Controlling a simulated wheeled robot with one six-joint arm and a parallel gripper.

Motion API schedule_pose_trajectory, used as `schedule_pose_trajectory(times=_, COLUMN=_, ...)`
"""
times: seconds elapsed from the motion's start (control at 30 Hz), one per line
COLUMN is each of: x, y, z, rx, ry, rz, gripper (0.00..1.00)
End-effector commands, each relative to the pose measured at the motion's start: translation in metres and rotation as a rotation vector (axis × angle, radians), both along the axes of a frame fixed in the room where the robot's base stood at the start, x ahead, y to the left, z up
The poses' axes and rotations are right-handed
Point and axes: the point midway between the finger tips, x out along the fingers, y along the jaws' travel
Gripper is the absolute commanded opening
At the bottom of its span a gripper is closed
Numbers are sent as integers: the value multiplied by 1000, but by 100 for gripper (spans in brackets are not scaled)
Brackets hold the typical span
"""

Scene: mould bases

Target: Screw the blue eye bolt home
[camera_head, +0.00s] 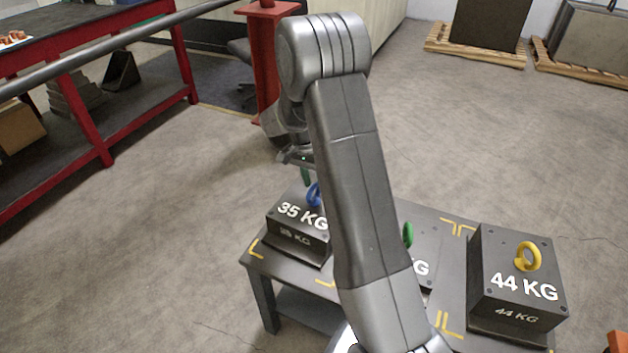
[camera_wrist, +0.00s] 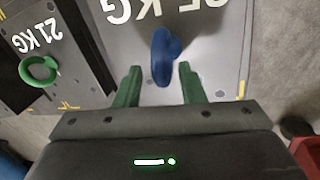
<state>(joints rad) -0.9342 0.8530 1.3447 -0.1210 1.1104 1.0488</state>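The blue eye bolt (camera_head: 314,194) stands on top of the dark 35 KG block (camera_head: 287,240), at the left end of the low table. It is partly hidden by my arm in the head view. In the wrist view the blue eye bolt (camera_wrist: 164,58) shows its ring nearly edge-on. My gripper (camera_wrist: 160,69) is open, with one green finger on each side of the ring and a gap visible on both sides. In the head view my gripper is mostly hidden behind my arm. I cannot tell how deep the bolt's shank sits.
A 21 KG block (camera_wrist: 68,38) with a green eye bolt (camera_wrist: 38,70) stands beside it. The 44 KG block (camera_head: 515,290) with a yellow eye bolt (camera_head: 528,256) is at the right of the table (camera_head: 262,262). A red-framed bench (camera_head: 97,140) stands at left; open floor lies between.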

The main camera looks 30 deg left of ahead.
Motion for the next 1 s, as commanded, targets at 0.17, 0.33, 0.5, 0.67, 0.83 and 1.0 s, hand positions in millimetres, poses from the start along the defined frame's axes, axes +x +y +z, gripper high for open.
schedule_pose_trajectory(times=0.17, x=1, y=6, z=25, rx=5, ry=-3, rz=1, gripper=36)
schedule_pose_trajectory(times=0.33, x=1, y=14, z=64, rx=5, ry=-3, rz=1, gripper=36)
schedule_pose_trajectory(times=0.5, x=2, y=21, z=100, rx=6, ry=-4, rz=1, gripper=36)
schedule_pose_trajectory(times=0.67, x=2, y=25, z=123, rx=4, ry=-3, rz=1, gripper=36)
schedule_pose_trajectory(times=0.83, x=2, y=27, z=133, rx=3, ry=-2, rz=0, gripper=36)
schedule_pose_trajectory(times=1.0, x=2, y=27, z=134, rx=2, ry=-2, rz=0, gripper=36)
